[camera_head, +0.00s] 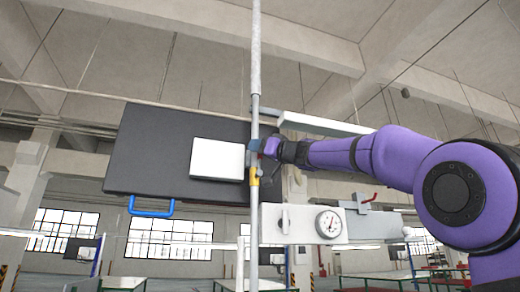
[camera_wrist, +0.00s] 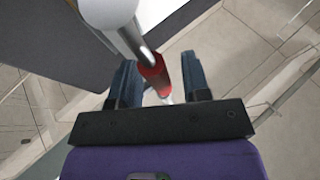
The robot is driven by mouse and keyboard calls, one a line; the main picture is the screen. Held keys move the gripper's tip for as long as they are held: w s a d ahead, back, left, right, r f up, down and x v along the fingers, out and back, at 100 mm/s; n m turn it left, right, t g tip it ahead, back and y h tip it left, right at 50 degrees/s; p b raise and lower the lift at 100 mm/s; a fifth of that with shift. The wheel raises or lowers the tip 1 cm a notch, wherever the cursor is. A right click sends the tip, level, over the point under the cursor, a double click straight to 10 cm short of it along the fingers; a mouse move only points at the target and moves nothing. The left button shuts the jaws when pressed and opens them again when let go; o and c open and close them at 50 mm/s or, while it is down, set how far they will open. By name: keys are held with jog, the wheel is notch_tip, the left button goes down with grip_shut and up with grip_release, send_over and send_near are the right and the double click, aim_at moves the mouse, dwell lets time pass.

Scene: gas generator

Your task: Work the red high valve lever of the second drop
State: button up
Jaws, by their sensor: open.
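A grey vertical drop pipe (camera_head: 256,65) runs down the middle of the head view, with a yellow fitting (camera_head: 254,179) on it. My gripper (camera_head: 266,148) is beside this pipe, coming from the right, and hides most of the valve there. In the wrist view my gripper (camera_wrist: 160,64) is open, with two dark blue fingers apart. The red lever (camera_wrist: 154,74) lies between the fingers, nearer the left one, below the pale rounded pipe end (camera_wrist: 108,12). I cannot tell whether a finger touches it. Another red lever (camera_head: 369,197) shows farther right.
A dark panel (camera_head: 150,160) with a white plate (camera_head: 217,160) and a blue handle (camera_head: 151,212) hangs left of the pipe. A round gauge (camera_head: 328,223) on a pale bar is below my arm. Green-edged tables (camera_head: 110,284) stand lower down.

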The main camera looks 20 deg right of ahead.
grip_shut()
jog(key=shift+d+m, duration=0.15)
jog(key=shift+m, duration=0.15)
jog(key=d+f+m+t+h, duration=0.1)
jog(key=d+f+m+h, duration=0.3)
jog(key=m+h, duration=0.7)
jog(key=d+f+m+t+h, duration=0.1)
jog(key=d+f+m+h, duration=0.2)
jog(key=m+h, duration=0.9)
jog(key=shift+d+f+m+t+h, duration=0.35)
jog(key=shift+f+m, duration=0.2)
jog(key=shift+m, duration=4.15)
grip_release()
